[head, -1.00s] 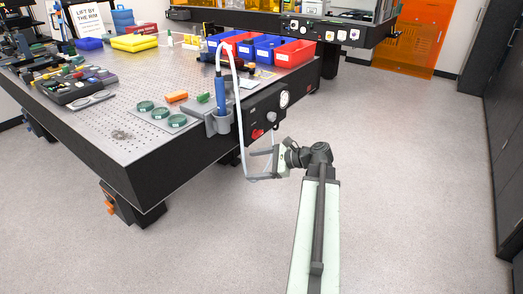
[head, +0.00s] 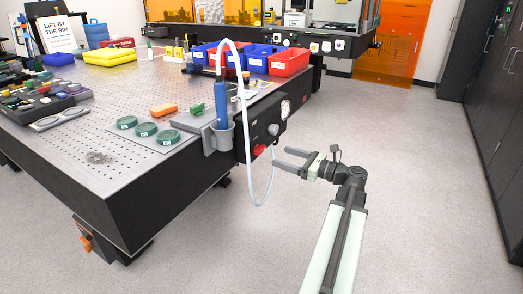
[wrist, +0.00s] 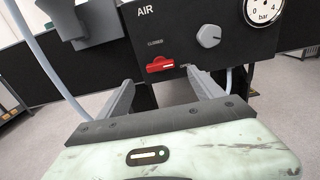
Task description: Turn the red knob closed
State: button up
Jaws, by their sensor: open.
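The red knob (head: 260,150) is on the lower left of a black AIR panel (head: 262,127) at the table's side. In the wrist view the red knob (wrist: 160,64) lies beyond my fingers, between their tips, under small lettering that looks like "CLOSED". Its handle looks roughly horizontal there. My gripper (head: 278,158) is open and empty, just right of the panel in the head view. Its fingers (wrist: 158,88) point toward the panel and do not visibly touch the knob.
A grey round knob (wrist: 208,36) and a pressure gauge (wrist: 263,10) share the panel. A pale hose (head: 271,180) hangs in a loop close to my fingers. A blue tool (head: 221,103) stands in a grey holder (head: 211,142) left of the panel. The floor at right is clear.

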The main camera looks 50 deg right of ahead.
aim_at(263, 150)
jog(key=x, duration=0.8)
jog(key=shift+s, duration=0.1)
jog(key=c, duration=1.4)
